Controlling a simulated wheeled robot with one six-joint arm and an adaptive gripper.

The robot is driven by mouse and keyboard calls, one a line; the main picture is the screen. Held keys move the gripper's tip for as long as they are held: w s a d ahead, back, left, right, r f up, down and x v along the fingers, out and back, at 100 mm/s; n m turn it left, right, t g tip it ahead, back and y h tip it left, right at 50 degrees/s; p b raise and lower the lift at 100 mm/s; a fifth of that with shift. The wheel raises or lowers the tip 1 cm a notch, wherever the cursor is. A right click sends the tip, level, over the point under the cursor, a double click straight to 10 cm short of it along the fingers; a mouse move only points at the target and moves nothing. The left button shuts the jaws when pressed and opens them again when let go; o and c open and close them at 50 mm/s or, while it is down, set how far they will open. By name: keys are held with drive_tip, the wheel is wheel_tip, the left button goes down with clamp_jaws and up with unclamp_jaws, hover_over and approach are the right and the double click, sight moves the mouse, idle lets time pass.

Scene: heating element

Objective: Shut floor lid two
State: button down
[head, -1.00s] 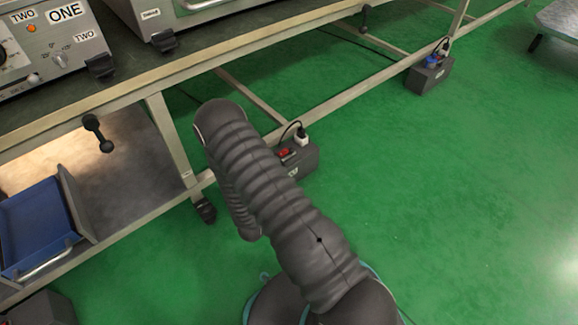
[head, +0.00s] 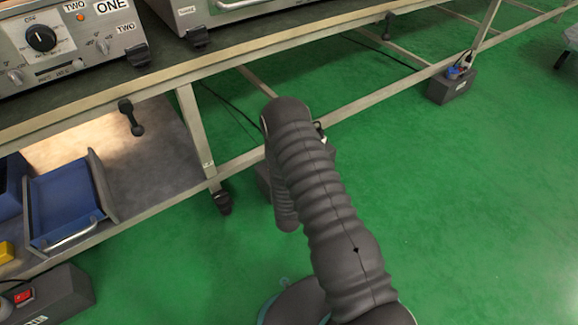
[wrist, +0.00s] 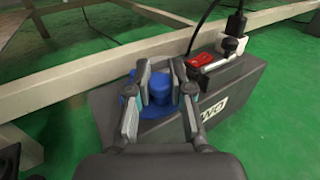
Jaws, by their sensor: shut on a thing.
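A dark grey floor box (wrist: 222,88) marked TWO stands on the green floor in the wrist view. On its left part is a blue round lid or socket cover (wrist: 158,92) with a blue flange around it. My gripper (wrist: 160,68) is shut on this blue piece, one finger on each side. Whether the lid lies fully down cannot be told, as the fingers hide part of it. In the head view my arm covers most of this box, and my gripper is hidden.
A red switch (wrist: 201,60) and a white plug (wrist: 231,46) with a black cord sit on the box's right. A bench rail (wrist: 70,86) runs just behind it. Other floor boxes stand at the right (head: 452,85) and lower left (head: 55,297).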

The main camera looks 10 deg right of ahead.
drive_tip(key=shift+w+d+r, duration=0.2)
drive_tip(key=shift+w+d, duration=0.05)
drive_tip(key=shift+d, duration=0.2)
drive_tip(key=shift+d+h, duration=0.15)
drive_tip(key=shift+h, duration=0.15)
drive_tip(key=shift+s, duration=0.1)
drive_tip(key=c, duration=1)
unclamp_jaws()
drive_tip(key=shift+c, duration=0.2)
drive_tip(key=s+a, duration=0.2)
drive_tip(key=s, duration=1)
